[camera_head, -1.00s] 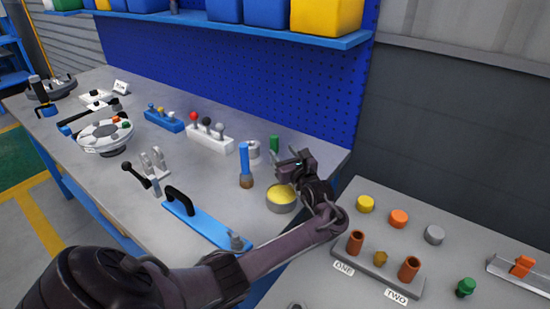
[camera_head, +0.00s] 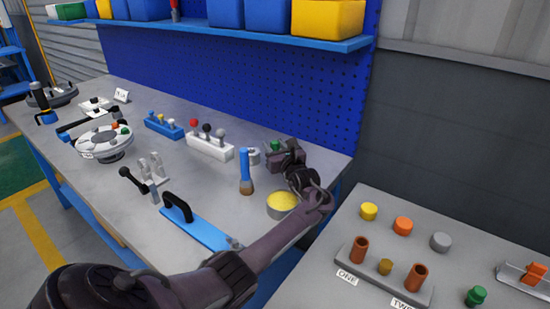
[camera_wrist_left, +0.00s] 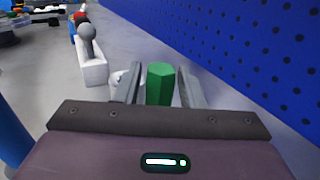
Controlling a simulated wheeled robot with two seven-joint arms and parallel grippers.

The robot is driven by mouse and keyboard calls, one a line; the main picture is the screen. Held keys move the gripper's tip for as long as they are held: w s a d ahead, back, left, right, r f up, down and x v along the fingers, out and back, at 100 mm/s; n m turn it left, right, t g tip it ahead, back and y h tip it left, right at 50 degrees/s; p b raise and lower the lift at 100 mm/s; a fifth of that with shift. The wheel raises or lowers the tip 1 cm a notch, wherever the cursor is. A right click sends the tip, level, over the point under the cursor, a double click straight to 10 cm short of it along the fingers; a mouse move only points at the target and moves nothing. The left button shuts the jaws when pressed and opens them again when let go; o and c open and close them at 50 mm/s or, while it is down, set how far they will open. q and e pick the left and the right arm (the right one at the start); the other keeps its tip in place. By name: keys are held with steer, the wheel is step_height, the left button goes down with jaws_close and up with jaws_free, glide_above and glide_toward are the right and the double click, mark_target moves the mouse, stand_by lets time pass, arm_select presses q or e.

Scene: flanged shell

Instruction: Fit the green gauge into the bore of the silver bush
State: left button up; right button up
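The green gauge (camera_head: 275,146) stands upright on the bench near the pegboard, partly hidden by my left gripper (camera_head: 277,156). In the left wrist view the gauge (camera_wrist_left: 160,84) shows as a green faceted post between the two fingers of my left gripper (camera_wrist_left: 160,82). The fingers are open, with a narrow gap on each side of the gauge. The silver bush (camera_head: 253,156) stands on the bench just left of the gauge; in the left wrist view it (camera_wrist_left: 119,80) is mostly hidden behind the left finger. My right gripper is not in view.
A blue-handled brush (camera_head: 245,170) stands near the bush, and a round tin with a yellow top (camera_head: 282,201) sits in front of my gripper. A white block with knobs (camera_head: 210,147) is to the left. The blue pegboard (camera_head: 300,105) rises close behind.

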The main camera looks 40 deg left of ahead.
arm_select(q)
jaws_close()
steer(key=shift+r, duration=0.15)
